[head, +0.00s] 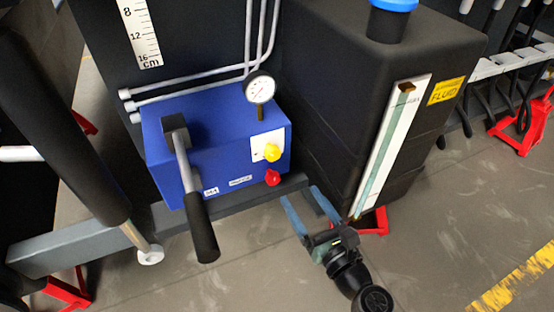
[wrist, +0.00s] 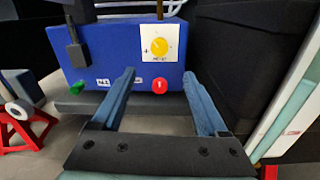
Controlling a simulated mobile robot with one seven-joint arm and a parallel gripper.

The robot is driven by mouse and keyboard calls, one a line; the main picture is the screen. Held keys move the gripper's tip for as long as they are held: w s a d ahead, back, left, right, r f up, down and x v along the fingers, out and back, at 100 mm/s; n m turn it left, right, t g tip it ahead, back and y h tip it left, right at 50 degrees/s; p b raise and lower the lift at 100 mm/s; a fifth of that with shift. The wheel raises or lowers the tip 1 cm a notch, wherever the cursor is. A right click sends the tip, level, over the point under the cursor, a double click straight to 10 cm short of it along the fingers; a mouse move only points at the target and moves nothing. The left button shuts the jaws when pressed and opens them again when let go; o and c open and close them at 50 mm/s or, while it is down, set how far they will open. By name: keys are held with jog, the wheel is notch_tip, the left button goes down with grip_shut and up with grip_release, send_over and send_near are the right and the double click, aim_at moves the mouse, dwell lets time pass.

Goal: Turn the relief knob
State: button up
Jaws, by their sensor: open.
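A yellow knob (head: 272,153) sits on a white plate (head: 258,146) on the front of a blue box (head: 220,140). In the wrist view the yellow knob (wrist: 159,47) is on its plate, with lettering too small to read. A red knob (head: 272,177) is just below it and also shows in the wrist view (wrist: 160,86). I cannot read which knob is marked relief. My gripper (head: 300,191) is open and empty, below and right of both knobs in the head view. In the wrist view the red knob lies between its fingertips (wrist: 159,76), farther away; nothing is touched.
A black-handled lever (head: 203,225) juts from the box's left front. A dial gauge (head: 259,90) stands on top. A large black tank (head: 350,100) with a sight strip (head: 392,145) stands close on the right. A grey rail (head: 100,241) runs under the box.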

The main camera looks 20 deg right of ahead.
aim_at(275, 157)
jog(key=w+b, duration=0.1)
jog(key=w, duration=0.3)
jog(key=w+b, duration=0.2)
jog(key=w, duration=0.2)
jog(key=w+a+b, duration=0.1)
jog(key=w, duration=0.3)
jog(key=shift+w, duration=0.35)
jog(key=shift+d, duration=0.1)
grip_shut()
